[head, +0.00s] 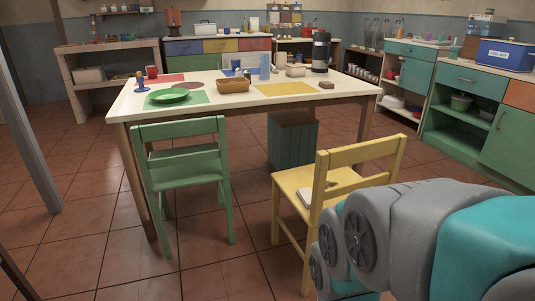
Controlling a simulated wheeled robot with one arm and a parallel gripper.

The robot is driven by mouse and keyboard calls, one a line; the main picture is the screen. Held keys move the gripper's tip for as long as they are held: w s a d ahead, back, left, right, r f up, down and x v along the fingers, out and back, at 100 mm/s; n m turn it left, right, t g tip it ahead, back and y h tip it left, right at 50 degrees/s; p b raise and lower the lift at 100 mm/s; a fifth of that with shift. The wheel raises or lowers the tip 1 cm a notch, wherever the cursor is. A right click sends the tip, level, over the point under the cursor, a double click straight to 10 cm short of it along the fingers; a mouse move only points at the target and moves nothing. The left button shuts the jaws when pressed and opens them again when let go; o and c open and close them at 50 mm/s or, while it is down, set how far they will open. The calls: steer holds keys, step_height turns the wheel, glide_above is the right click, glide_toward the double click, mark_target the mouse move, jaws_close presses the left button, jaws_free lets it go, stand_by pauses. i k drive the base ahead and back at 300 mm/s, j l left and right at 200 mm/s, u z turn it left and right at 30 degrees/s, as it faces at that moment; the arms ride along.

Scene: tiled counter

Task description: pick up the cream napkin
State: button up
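I cannot pick out a cream napkin for certain. A small pale, flat thing (305,197) lies on the seat of the yellow chair (290,180), partly hidden by the chair's backrest. It could be a folded cloth or a booklet; I cannot tell. A small cream block-like item (296,71) stands near the back of the table. My arm fills the lower right of the head view, close to the yellow chair, and my gripper does not show.
The cream table (219,114) holds a green plate (169,96), a basket (233,86), coloured mats and a dark dispenser (320,52). A green chair (182,157) stands at its front left. A green bin (291,145) is under it. Tiled floor is clear around the chairs.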

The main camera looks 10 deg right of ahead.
mark_target(305, 194)
steer(key=i+j+z, duration=0.1)
steer(key=z, duration=0.8)
steer(key=i+j+z, duration=0.15)
steer(key=j, duration=0.2)
steer(key=i+j+z, duration=0.15)
steer(key=j, duration=0.2)
steer(key=i+j+z, duration=0.1)
steer(key=j, duration=0.25)
steer(key=i+j+z, duration=0.15)
steer(key=j, duration=0.25)
steer(key=j+z, duration=0.15)
steer(key=j, duration=0.2)
steer(key=i+j, duration=0.1)
steer(key=j, duration=0.4)
steer(key=i+j, duration=0.1)
steer(key=j, duration=0.4)
steer(key=i+j, duration=0.1)
steer(key=j, duration=0.4)
steer(key=i+j, duration=0.1)
steer(key=j, duration=0.35)
steer(key=z, duration=0.05)
